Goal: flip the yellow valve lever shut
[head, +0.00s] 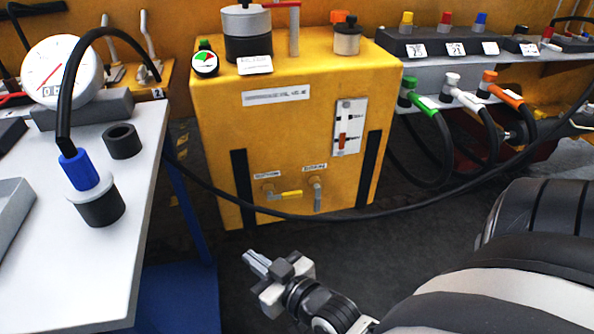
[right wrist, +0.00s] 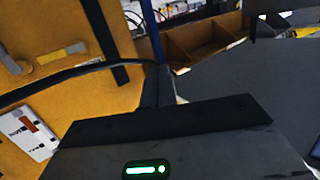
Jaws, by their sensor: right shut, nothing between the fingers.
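The yellow valve lever (head: 290,195) sits low on the front of the yellow cabinet (head: 225,110). It lies about level, its handle pointing right. Beside it on the right is a grey-handled lever (head: 317,196) that hangs down. My right gripper (head: 255,262) is shut and empty, below and a little left of the yellow lever, apart from it. The fingertips do not show clearly there. My left gripper is not in view.
A black cable (head: 240,203) sags across the cabinet front, close under the yellow lever and across the grey lever's lower end. A white-topped table (head: 120,240) stands at left. Hoses with coloured connectors, including a green one (head: 420,100), hang at right. The floor before the cabinet is clear.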

